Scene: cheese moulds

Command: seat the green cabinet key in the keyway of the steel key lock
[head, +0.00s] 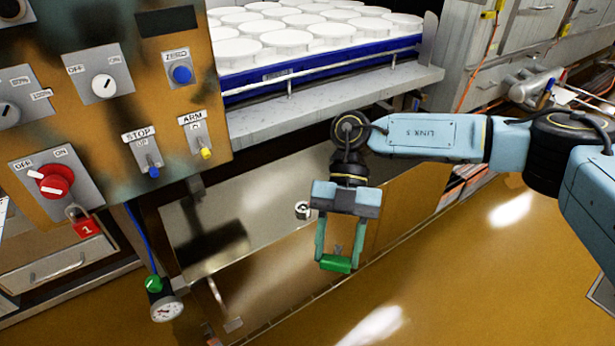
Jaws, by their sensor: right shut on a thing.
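The green cabinet key (335,265) is in my right gripper (338,258), held by its green head between the two fingertips. A small grey part of the key shows just above the head, between the fingers. The key and lock are apart in the picture. The lock's keyway is too small to make out. My left gripper is not in view.
Above the lock, a shelf (330,105) carries a blue tray (318,68) of white moulds.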

